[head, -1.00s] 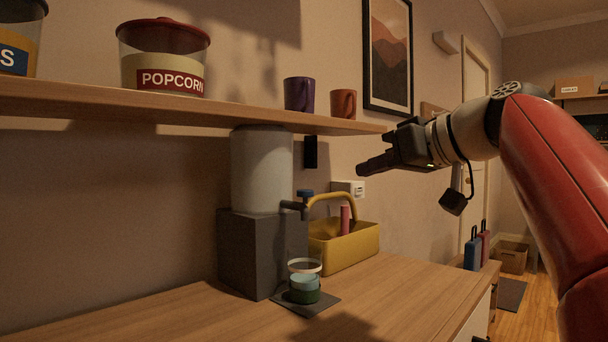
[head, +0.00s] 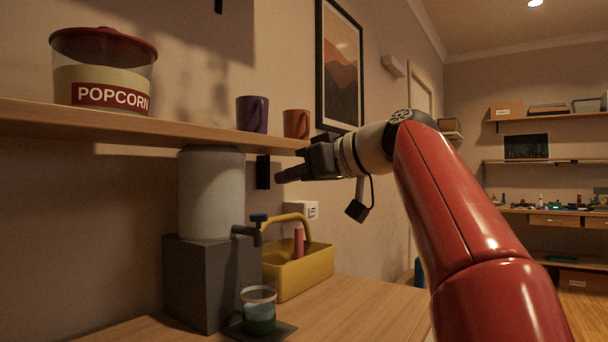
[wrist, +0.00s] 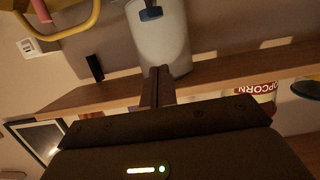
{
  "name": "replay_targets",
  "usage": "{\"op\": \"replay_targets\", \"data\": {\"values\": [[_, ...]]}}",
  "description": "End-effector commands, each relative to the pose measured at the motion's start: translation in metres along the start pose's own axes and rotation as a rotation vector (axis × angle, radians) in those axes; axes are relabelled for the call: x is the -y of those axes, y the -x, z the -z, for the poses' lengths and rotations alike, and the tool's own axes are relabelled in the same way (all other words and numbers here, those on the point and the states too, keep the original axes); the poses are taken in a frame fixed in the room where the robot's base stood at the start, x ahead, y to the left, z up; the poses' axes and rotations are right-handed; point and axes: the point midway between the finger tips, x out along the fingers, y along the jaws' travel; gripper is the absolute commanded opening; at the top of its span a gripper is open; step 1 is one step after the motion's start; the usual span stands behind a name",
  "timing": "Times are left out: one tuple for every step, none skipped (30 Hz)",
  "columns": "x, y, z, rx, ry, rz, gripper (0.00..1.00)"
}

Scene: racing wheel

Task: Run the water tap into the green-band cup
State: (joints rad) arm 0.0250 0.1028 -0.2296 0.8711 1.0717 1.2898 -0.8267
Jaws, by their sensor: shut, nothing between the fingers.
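The green-band cup (head: 259,312) stands upright on a dark mat (head: 285,331) on the counter. It is clear with a pale rim, a dark green lower part and a pale bluish layer above it. The knob also shows at the top edge of the wrist view (wrist: 150,13). My gripper (head: 280,177) is shut and empty, up and right of the tap in the head view, apart from it. Whether water flows cannot be told.
The grey-white tank (head: 211,195) sits on a dark block (head: 205,285). A yellow caddy (head: 305,273) stands just right of the tap. The shelf (head: 180,136) above holds a popcorn tub (head: 105,70), a purple mug (head: 252,114) and an orange mug (head: 296,123).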

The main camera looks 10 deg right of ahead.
Motion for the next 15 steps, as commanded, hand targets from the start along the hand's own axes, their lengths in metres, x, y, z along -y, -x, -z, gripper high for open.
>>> {"op": "replay_targets", "data": {"values": [[0.001, -0.013, 0.0, 0.001, 0.0, 0.005, 0.0], [0.001, -0.019, 0.0, 0.001, 0.0, 0.005, 0.0], [0.001, -0.028, 0.0, 0.001, -0.001, 0.005, 0.0], [0.001, -0.034, 0.001, 0.002, -0.001, 0.005, 0.0], [0.001, -0.041, 0.001, 0.001, 0.0, 0.004, 0.0], [0.001, -0.048, 0.001, 0.001, -0.001, 0.004, 0.0], [0.001, -0.054, 0.001, 0.001, -0.001, 0.004, 0.0], [0.001, -0.053, -0.01, 0.0, -0.002, 0.001, 0.0], [0.001, -0.054, -0.018, 0.0, -0.003, 0.001, 0.0], [0.001, -0.054, -0.021, 0.0, -0.002, 0.0, 0.0], [0.001, -0.055, -0.025, 0.0, -0.002, 0.0, 0.0], [0.0, -0.056, -0.029, 0.0, -0.002, -0.001, 0.0], [0.0, -0.057, -0.032, 0.0, -0.002, -0.001, 0.0], [0.001, -0.057, -0.033, -0.001, -0.001, -0.001, 0.0], [0.001, -0.058, -0.036, 0.0, -0.001, 0.0, 0.0]]}}
